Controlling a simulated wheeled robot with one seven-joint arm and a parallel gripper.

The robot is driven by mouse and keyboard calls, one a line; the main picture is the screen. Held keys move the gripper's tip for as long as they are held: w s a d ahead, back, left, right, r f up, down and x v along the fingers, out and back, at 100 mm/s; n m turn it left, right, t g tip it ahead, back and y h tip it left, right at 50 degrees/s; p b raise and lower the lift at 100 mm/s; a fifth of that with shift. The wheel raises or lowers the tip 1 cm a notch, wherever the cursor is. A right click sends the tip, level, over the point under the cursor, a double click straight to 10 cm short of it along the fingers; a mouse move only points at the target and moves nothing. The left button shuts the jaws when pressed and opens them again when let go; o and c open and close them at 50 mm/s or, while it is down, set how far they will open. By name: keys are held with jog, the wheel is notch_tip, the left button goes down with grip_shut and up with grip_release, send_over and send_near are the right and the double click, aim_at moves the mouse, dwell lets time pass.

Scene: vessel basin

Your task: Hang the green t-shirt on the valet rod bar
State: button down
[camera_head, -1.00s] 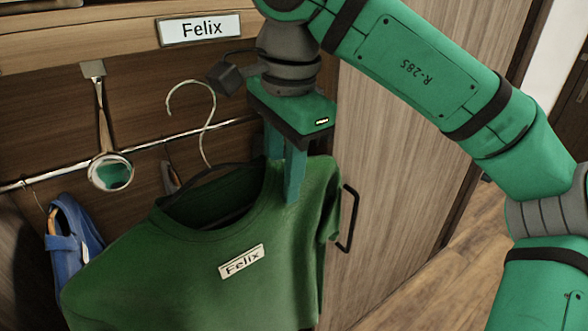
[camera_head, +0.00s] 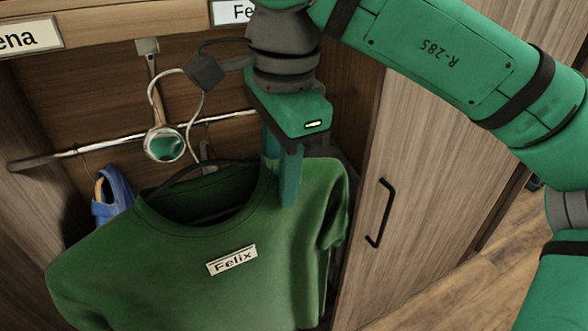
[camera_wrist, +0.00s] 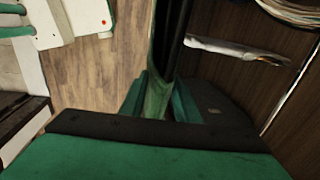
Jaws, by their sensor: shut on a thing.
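The green t-shirt (camera_head: 170,245) with a "Felix" tag hangs on a dark hanger whose pale wire hook (camera_head: 152,92) rises above the collar. My gripper (camera_head: 283,190) is shut on the t-shirt at its right shoulder; the wrist view also shows green cloth (camera_wrist: 160,95) between the fingers. The valet rod bar (camera_head: 100,145) runs across the closet behind the shirt. In the head view the hook overlaps the bar and the round mirror-like disc, but I cannot tell whether it touches the bar.
A blue garment (camera_head: 113,195) hangs from the bar at the left. A round disc on a bracket (camera_head: 164,145) sits at the bar's middle. Name plates (camera_head: 30,38) line the shelf edge above. A wooden door (camera_head: 420,170) with a black handle stands at the right.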

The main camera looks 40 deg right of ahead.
jog(key=shift+w+a+f, duration=0.15)
jog(key=shift+w+a, duration=0.15)
jog(key=shift+a, duration=0.5)
jog(key=shift+a+f, duration=0.2)
jog(key=shift+f, duration=0.3)
jog(key=shift+a+f, duration=0.15)
jog(key=shift+f, duration=0.35)
jog(key=c, duration=1.3)
grip_release()
jog(key=shift+w, duration=0.2)
jog(key=shift+o, duration=0.2)
jog(key=shift+s+d, duration=0.15)
jog(key=shift+s, duration=0.1)
jog(key=shift+r, duration=0.35)
notch_tip(320, 180, up, 10)
send_over(268, 193)
jog(key=shift+s+d, duration=0.1)
jog(key=shift+s, duration=0.15)
